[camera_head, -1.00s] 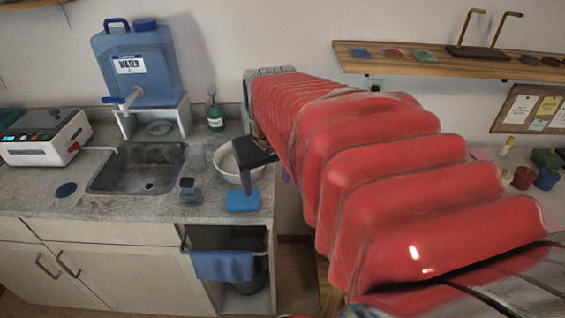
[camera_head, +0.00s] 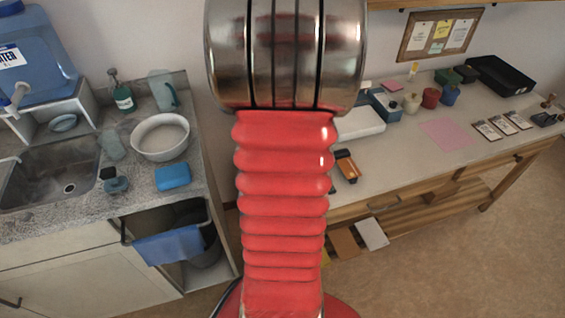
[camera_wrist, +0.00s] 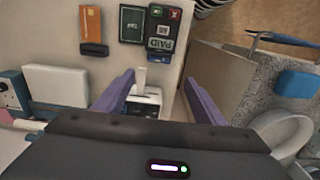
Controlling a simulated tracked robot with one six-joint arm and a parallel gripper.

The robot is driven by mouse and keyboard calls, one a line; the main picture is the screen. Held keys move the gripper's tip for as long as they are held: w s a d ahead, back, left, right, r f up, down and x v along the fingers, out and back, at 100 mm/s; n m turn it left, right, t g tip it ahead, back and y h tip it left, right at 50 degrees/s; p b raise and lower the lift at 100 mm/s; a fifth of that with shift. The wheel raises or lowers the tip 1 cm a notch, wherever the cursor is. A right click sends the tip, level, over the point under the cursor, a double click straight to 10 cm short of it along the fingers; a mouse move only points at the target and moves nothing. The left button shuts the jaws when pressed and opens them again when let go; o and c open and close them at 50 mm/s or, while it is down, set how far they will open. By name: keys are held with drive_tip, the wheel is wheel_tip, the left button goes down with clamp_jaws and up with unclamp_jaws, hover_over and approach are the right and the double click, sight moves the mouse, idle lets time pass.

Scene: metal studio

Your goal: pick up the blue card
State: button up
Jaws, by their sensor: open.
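Beyond and between the fingers stands a small white and black device (camera_wrist: 143,104). An orange card (camera_wrist: 91,24) and a dark green card (camera_wrist: 132,23) lie at the top of the wrist view, with a dark piece marked PAID (camera_wrist: 160,43) beside them. In the head view my own arm hides the gripper.
The worktable (camera_head: 400,152) at right holds a pink sheet (camera_head: 446,133), small pots and a black tray (camera_head: 500,75). The counter at left has a sink (camera_head: 50,175), a white bowl (camera_head: 161,137) and a blue sponge (camera_head: 173,177). A blue towel (camera_head: 168,245) hangs below.

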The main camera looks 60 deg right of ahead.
wheel_tip(320, 180, down, 7)
drive_tip(key=shift+f, duration=0.75)
drive_tip(key=shift+s+d+f, duration=0.1)
drive_tip(key=shift+f, duration=2.55)
drive_tip(key=c, duration=1.1)
